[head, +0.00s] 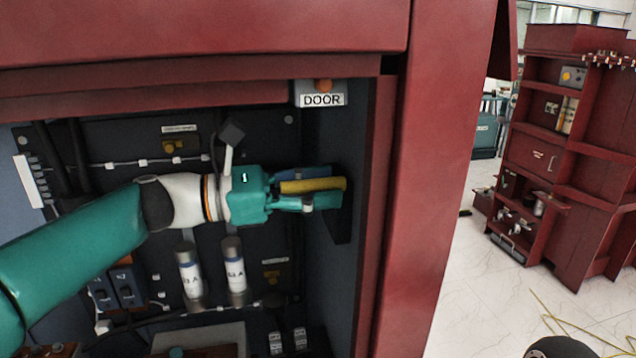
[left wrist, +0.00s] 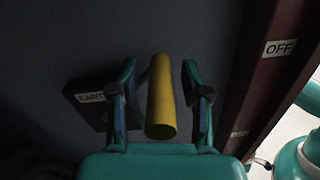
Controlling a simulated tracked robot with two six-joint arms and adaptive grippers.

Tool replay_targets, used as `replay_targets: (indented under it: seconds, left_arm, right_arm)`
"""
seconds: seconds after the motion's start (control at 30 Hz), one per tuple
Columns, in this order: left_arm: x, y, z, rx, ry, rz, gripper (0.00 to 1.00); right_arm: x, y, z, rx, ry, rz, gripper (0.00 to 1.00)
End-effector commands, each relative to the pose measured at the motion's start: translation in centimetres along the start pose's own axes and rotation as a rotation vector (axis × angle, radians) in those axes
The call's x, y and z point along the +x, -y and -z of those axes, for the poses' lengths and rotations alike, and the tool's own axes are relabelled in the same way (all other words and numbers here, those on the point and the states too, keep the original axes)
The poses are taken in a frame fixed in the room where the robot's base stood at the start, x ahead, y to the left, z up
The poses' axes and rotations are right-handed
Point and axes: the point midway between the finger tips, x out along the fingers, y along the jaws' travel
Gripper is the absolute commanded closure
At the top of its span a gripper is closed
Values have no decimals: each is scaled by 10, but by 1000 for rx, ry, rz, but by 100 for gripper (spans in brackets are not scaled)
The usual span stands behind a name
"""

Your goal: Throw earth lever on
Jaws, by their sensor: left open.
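The earth lever is a yellow bar (head: 312,185) on the right inner wall of the red cabinet, below the DOOR sign. In the left wrist view the yellow bar (left wrist: 161,100) points towards the camera, beside a dark block (left wrist: 90,97) with a partly hidden label that starts "EART". My left gripper (head: 318,193) reaches in from the left. In the left wrist view its open fingers (left wrist: 160,95) stand on either side of the bar, with a gap at each side. My right gripper does not show.
An OFF label (left wrist: 279,47) is on the red cabinet edge. Two fuse-like cylinders (head: 235,270) stand below my left wrist. The DOOR sign (head: 321,100) hangs above. The cabinet's red front post (head: 430,180) is to the right. Another red cabinet (head: 570,150) stands across the floor.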

Motion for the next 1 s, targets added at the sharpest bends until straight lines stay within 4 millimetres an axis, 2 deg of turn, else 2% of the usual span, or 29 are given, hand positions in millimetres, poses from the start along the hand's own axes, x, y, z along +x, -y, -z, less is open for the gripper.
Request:
replay_targets:
  seconds: [0.27,0.53,1.0]
  left_arm:
    - [1,0,0,0,0,0,54]
    - [1,0,0,0,0,1,99]
    - [1,2,3,14,1,0,100]
  right_arm:
    - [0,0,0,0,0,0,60]
    - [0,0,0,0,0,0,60]
    - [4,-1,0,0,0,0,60]
